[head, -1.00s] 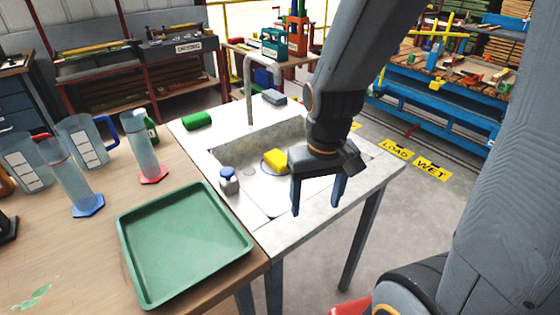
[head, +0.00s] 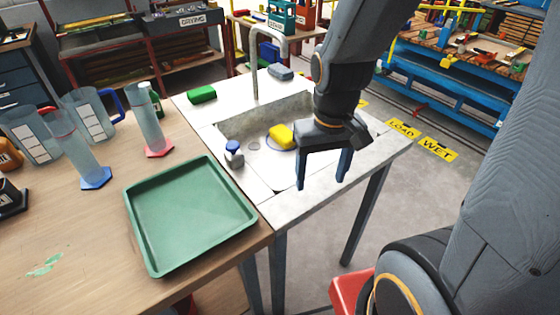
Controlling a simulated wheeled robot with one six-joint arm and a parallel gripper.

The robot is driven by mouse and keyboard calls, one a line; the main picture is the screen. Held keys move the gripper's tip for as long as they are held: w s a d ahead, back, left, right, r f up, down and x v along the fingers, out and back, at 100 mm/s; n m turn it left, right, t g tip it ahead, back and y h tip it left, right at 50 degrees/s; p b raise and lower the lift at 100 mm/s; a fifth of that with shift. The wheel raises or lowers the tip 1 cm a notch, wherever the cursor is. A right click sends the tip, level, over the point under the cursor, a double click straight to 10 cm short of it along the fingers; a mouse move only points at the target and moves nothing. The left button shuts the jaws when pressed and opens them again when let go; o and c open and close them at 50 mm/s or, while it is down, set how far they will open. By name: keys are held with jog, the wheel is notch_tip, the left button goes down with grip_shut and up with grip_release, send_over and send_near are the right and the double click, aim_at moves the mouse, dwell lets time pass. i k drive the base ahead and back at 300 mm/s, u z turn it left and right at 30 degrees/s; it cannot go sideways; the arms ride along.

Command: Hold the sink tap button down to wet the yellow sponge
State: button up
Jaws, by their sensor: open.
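The yellow sponge (head: 283,136) lies in the basin of the white sink (head: 292,205), near the drain. The grey tap (head: 254,75) rises at the back of the sink, its spout curving over the basin. A small blue-topped button (head: 233,147) on a pale base stands at the sink's left rim. My gripper (head: 322,184) is open and empty, fingers pointing down above the sink's front right part. It is to the right of the sponge and well right of the button, apart from both.
A green tray (head: 190,215) lies on the wooden bench left of the sink. Measuring cylinders (head: 152,120) and jugs (head: 84,118) stand behind it. A green sponge (head: 202,94) and a grey-blue block (head: 280,71) rest on the sink's back ledge.

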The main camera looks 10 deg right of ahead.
aim_at(232, 146)
jog(key=k, duration=1)
jog(key=u, duration=0.45)
jog(key=i, duration=1.1)
jog(key=z, duration=0.05)
